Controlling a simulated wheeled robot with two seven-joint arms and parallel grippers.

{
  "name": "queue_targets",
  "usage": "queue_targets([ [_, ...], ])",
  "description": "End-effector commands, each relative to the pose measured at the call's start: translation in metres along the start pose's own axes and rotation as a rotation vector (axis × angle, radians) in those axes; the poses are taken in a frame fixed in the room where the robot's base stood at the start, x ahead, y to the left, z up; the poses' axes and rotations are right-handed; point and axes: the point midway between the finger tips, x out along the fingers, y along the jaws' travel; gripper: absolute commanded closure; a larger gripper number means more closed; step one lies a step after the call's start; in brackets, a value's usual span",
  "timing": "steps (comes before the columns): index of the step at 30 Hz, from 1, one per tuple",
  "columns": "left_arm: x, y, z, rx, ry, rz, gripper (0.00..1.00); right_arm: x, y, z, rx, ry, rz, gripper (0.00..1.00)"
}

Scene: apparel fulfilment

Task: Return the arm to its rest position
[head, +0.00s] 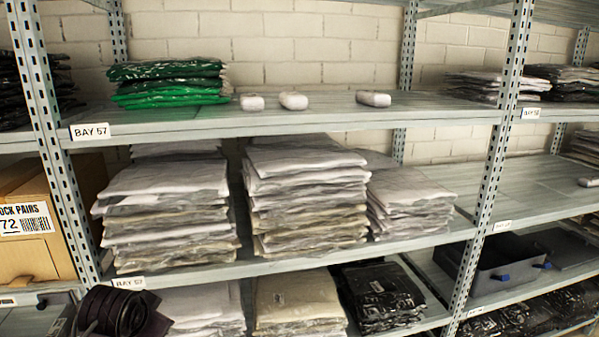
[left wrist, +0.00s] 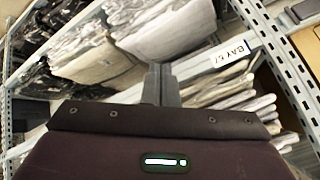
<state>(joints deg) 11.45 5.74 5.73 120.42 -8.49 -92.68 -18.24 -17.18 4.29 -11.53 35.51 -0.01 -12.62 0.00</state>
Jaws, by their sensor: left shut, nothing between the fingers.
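My left gripper (left wrist: 161,72) shows in the left wrist view with its two grey fingers together and nothing between them. The fingers point towards the shelf front, close to stacks of bagged garments (left wrist: 160,32); I cannot tell the exact gap. In the head view a dark round part of my left arm (head: 118,312) shows at the bottom left, in front of the lower shelf. The fingers are not visible there. My right gripper is in neither view.
A metal rack holds grey bagged stacks (head: 308,190) on its middle shelf and green bags (head: 170,82) above. A rack upright (head: 65,190) and a cardboard box (head: 28,235) stand at the left. A dark tray (head: 490,265) sits at the right.

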Motion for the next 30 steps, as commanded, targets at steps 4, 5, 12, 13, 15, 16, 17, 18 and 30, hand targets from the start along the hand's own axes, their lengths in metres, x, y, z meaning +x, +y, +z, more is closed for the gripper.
queue_targets([
  [4,0.005,0.068,0.072,-0.05,-0.1,0.079,1.0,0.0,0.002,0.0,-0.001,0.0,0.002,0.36],
  [5,0.004,0.079,0.083,-0.062,-0.115,0.093,1.0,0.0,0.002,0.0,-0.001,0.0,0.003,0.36],
  [12,-0.015,0.138,0.147,-0.138,-0.211,0.178,1.0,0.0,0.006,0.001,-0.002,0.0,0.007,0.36],
  [13,-0.017,0.144,0.153,-0.147,-0.221,0.186,1.0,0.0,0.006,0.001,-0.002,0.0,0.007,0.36],
  [15,-0.023,0.155,0.165,-0.164,-0.242,0.204,1.0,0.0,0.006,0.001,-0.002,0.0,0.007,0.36],
  [16,-0.026,0.16,0.17,-0.171,-0.251,0.212,1.0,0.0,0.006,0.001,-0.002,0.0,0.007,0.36],
  [17,-0.029,0.164,0.175,-0.18,-0.26,0.22,1.0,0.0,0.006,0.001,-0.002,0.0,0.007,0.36],
  [18,-0.033,0.169,0.181,-0.189,-0.272,0.229,1.0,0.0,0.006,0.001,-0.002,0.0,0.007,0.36],
  [30,0.008,0.21,0.224,-0.226,-0.338,0.27,1.0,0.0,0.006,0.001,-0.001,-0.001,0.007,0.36],
])
